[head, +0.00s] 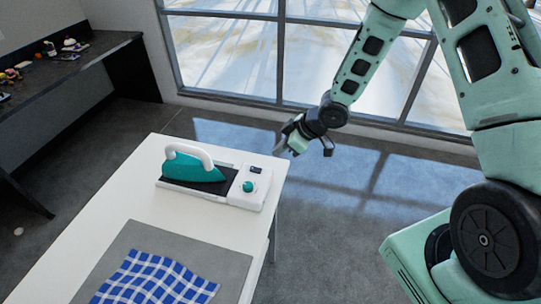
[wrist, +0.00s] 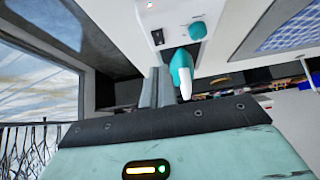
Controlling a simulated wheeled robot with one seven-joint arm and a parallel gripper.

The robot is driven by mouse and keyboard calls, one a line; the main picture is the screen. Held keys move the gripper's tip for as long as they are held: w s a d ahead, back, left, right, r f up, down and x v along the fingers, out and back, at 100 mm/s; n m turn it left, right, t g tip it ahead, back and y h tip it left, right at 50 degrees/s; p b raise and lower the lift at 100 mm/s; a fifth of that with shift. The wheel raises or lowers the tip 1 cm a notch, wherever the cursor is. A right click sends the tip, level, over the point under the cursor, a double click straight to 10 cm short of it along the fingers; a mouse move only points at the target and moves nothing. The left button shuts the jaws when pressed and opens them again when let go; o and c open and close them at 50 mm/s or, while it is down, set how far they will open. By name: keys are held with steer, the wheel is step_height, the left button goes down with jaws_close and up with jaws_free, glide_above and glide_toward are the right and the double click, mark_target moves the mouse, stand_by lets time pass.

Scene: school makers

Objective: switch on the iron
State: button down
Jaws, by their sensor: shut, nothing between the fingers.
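The iron (head: 190,168) has a teal body and a white handle. It rests on the dark plate of a white base station (head: 228,195) on the table. The station's right end carries a round teal knob (head: 248,186) and a small dark switch (head: 256,169). In the wrist view I see the teal knob (wrist: 197,31), the dark switch (wrist: 157,37) and the iron's teal and white end (wrist: 182,68). My gripper (head: 284,146) is shut and empty, beyond the table's right edge and apart from the station. Its grey fingers (wrist: 157,76) lie together in the wrist view.
The white table (head: 150,200) bears a grey mat (head: 110,245) with a blue checked cloth (head: 155,280) in front of the iron. A dark workbench (head: 60,68) with small items stands at the back left. Large windows (head: 225,45) line the back. The floor right of the table is clear.

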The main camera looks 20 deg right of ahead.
steer(key=shift+s+d+f+v, duration=0.1)
steer(key=shift+v, duration=0.65)
steer(key=shift+s+d+f+v, duration=0.1)
steer(key=shift+v, duration=0.65)
steer(key=shift+s+d+f+v, duration=0.1)
steer(key=shift+v, duration=0.65)
steer(key=shift+a, duration=0.1)
steer(key=s+a+r+m+g+h+b, duration=0.1)
steer(key=s+a+r+h+b, duration=0.1)
steer(key=s, duration=0.7)
steer(key=s+a+r+m+g+h+b, duration=0.1)
steer(key=s+a+r+g+b, duration=0.1)
steer(key=s, duration=0.7)
steer(key=s+a+r+m+g+h+b, duration=0.1)
steer(key=s+a+r+h+b, duration=0.1)
steer(key=s+a+r+b, duration=0.2)
steer(key=s+a+b, duration=0.1)
steer(key=s+a, duration=0.2)
steer(key=s, duration=0.3)
steer(key=shift+a+h+b, duration=0.3)
steer(key=shift+a, duration=0.1)
steer(key=shift+w, duration=0.1)
